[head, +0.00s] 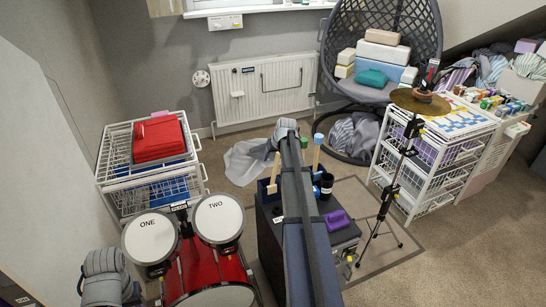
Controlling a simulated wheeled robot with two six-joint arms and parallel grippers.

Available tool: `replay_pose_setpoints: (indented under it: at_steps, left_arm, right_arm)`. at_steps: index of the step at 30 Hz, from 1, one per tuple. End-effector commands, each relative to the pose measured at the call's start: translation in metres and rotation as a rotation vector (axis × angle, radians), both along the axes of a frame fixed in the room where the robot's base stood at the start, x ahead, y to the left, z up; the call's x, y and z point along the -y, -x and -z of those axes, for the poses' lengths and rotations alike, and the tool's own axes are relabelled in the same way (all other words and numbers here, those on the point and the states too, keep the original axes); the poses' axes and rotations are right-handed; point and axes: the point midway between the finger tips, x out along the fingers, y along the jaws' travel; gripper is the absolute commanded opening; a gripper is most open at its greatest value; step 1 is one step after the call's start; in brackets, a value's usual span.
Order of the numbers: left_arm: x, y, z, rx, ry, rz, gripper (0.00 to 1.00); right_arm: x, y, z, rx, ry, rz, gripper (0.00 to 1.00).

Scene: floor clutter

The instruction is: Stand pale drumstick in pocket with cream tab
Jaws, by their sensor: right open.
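A pale stick (275,167) stands nearly upright at the left of a dark case (268,239), beside my right arm (291,185). It looks like the pale drumstick, but its lower end is too small to make out. My right arm crosses the middle of the view and hides part of the case. My right gripper is open, mostly hidden, with nothing visible in it. My left gripper is not visible.
A black cylinder (327,184) and a purple block (337,219) are on the case. Red drums (148,237) stand left, a cymbal (419,102) on a tripod right. White wire drawers (411,182) stand beyond it. Carpet at the lower right is clear.

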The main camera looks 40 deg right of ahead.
Motion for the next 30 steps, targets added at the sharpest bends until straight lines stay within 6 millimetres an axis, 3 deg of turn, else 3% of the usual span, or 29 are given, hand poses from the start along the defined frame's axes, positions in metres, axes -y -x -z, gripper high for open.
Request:
replay_pose_setpoints:
  at_steps: [11,24,30]
  left_arm:
    - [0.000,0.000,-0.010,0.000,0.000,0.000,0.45]
    - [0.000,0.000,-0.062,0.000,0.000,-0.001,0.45]
    - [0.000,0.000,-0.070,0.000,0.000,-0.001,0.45]
  right_arm:
    - [-0.001,0.004,-0.010,0.000,0.000,0.000,0.59]
    - [-0.008,0.031,-0.062,0.000,0.001,0.000,0.59]
    - [-0.009,0.037,-0.070,0.000,0.000,0.000,0.59]
